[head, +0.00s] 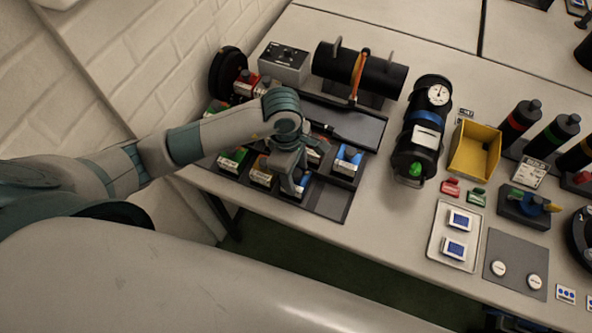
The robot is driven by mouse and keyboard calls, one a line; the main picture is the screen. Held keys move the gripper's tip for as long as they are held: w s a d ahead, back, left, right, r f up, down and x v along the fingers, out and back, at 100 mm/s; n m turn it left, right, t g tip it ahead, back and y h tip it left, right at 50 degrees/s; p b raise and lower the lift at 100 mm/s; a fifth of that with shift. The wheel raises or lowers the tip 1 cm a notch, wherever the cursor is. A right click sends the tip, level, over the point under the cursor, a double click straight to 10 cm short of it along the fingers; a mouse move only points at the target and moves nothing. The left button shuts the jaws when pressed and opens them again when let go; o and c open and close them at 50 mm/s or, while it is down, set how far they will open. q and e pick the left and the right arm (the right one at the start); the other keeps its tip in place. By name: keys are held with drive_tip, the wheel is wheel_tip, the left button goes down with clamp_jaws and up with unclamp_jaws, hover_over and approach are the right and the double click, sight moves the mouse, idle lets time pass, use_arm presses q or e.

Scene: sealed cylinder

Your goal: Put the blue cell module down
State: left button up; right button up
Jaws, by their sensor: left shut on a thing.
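My left gripper (295,186) reaches down over the front of the dark cell tray (330,204) on the bench. It is shut on a module (308,182) with a pale label and a bit of blue, mostly hidden by the fingers; I take it for the blue cell module. Whether its base touches the tray I cannot tell. Another blue-topped module (348,159) sits in the tray to the right of the gripper. A green module (232,160) and an orange module (261,173) sit to its left. My right gripper is not in view.
Behind are a horizontal black cylinder (385,77) and a grey control box (285,62). A yellow bin (474,150) and a pale tray (433,249) lie further right. A brick wall borders the left.

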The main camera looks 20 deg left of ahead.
use_arm(q)
drive_tip(key=shift+f, duration=0.15)
drive_tip(key=shift+f, duration=0.15)
drive_tip(key=o, duration=1.2)
drive_tip(key=shift+r, duration=0.3)
drive_tip(key=r+p, duration=0.1)
drive_tip(key=r, duration=0.2)
drive_tip(key=a+r+p, duration=0.1)
drive_tip(key=r+p, duration=0.1)
drive_tip(key=r, duration=0.1)
drive_tip(key=r+p, duration=0.2)
drive_tip(key=r, duration=0.2)
drive_tip(key=shift+a+r, duration=0.1)
drive_tip(key=shift+a, duration=0.05)
drive_tip(key=shift+r+p, duration=0.3)
drive_tip(key=shift+r, duration=0.4)
